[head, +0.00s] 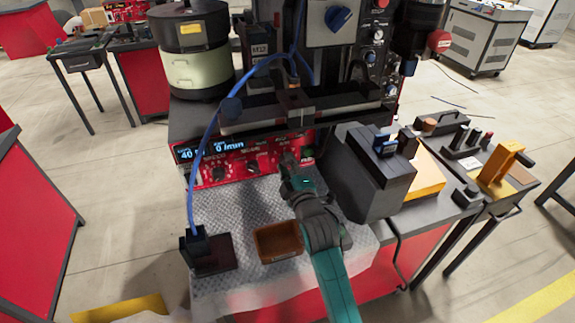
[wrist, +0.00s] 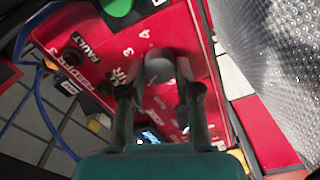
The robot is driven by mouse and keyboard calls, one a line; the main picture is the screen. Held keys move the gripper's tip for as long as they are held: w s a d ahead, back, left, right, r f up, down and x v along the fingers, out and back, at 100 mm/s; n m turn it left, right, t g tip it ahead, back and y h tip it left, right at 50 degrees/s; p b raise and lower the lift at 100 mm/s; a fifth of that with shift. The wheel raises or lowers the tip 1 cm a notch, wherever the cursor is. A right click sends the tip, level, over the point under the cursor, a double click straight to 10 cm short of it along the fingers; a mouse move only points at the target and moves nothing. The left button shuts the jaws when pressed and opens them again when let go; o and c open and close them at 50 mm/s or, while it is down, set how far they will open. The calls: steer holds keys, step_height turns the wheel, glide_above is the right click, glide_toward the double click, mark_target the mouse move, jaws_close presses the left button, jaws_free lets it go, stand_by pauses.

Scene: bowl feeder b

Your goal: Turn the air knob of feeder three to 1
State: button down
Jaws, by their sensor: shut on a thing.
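The red control panel of the feeder (head: 235,180) runs along the front of the machine in the head view. In the wrist view the red panel (wrist: 100,35) carries a "FEEDER 3" label, the word "FAULT" and a partly covered "AIR" label. A grey round knob (wrist: 160,66) sits there with printed numbers such as 3 and 4 around it. My gripper (wrist: 160,82) has its two fingers around this knob and is shut on it. The knob's pointer is not clear. In the head view my gripper (head: 291,163) is at the panel's right part and hides the knob.
Other dark knobs (head: 253,166) and a lit display (head: 230,146) are left of my gripper. A brown tray (head: 279,242) lies on the metal plate below. A dark grey box (head: 362,175) stands close on the right. A blue hose (head: 207,135) hangs at left.

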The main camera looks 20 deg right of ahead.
steer(key=shift+f+n, duration=0.1)
steer(key=shift+n, duration=2.2)
steer(key=c, duration=0.8)
jaws_free()
steer(key=shift+a, duration=0.1)
steer(key=shift+s, duration=0.1)
steer(key=s, duration=1.1)
steer(key=shift+s, duration=0.4)
